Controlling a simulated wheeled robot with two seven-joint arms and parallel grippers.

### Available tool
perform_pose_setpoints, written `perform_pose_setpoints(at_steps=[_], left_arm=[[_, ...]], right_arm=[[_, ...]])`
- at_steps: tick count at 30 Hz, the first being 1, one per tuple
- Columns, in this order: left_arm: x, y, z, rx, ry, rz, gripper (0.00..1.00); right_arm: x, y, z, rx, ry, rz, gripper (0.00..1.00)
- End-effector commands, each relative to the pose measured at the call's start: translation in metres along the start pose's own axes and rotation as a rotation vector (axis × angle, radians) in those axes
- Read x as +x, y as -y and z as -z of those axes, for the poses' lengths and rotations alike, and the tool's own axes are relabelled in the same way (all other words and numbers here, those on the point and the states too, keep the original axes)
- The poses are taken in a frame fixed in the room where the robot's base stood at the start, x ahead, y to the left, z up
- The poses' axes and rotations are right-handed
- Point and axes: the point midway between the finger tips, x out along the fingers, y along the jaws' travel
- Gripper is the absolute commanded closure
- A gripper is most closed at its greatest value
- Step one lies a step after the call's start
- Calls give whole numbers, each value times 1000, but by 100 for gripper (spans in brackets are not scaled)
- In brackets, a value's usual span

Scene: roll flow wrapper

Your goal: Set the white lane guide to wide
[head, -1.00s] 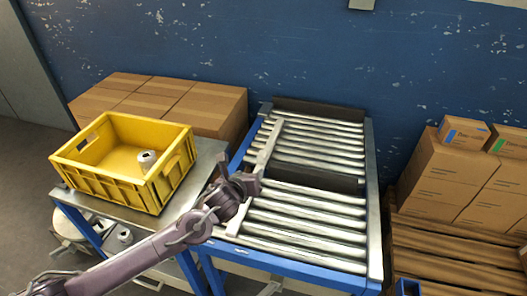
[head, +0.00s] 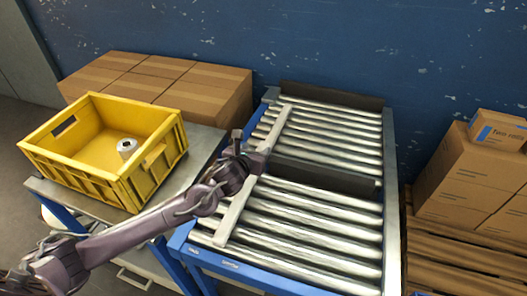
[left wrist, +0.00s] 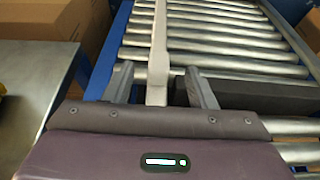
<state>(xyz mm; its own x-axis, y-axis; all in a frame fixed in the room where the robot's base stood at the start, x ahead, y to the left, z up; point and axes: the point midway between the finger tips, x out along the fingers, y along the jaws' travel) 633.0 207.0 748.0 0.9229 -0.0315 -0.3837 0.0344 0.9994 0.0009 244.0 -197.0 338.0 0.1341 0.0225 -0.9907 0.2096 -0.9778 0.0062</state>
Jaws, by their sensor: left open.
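The white lane guide (head: 237,208) is a long pale bar lying lengthwise over the left part of the roller bed. It also shows in the left wrist view (left wrist: 159,45), running away from me between the fingers. My left gripper (head: 252,145) is over the guide's middle, fingers pointing down toward it. In the left wrist view the left gripper (left wrist: 161,88) is open, with one finger on each side of the bar and gaps visible. I cannot tell its height above the bar. The arm hides part of the guide. My right gripper is not in view.
The roller table (head: 392,235) has a blue frame and a dark crosswise divider (head: 318,176). A yellow crate (head: 70,165) holding a pale roll (head: 127,147) stands on a side table at left. Cartons (head: 205,92) stand behind it. More boxes (head: 465,175) stand at right.

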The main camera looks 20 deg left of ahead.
Motion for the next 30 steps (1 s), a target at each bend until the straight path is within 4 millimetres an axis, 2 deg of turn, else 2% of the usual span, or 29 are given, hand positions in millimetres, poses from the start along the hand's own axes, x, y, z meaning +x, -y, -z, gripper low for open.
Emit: perform_pose_setpoints(at_steps=[1, 7, 11, 21, 30], left_arm=[[4, 0, 10, 0, 0, 0, 49], [10, 0, 19, -1, 1, 0, 49], [22, 0, 18, -4, 2, -1, 49], [72, 0, 18, -4, 1, -1, 49], [86, 0, 18, -1, 0, 0, 49]], right_arm=[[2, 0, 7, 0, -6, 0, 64], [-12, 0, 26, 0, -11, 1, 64], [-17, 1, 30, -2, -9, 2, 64], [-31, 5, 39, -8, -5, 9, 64], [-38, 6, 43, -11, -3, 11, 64]])
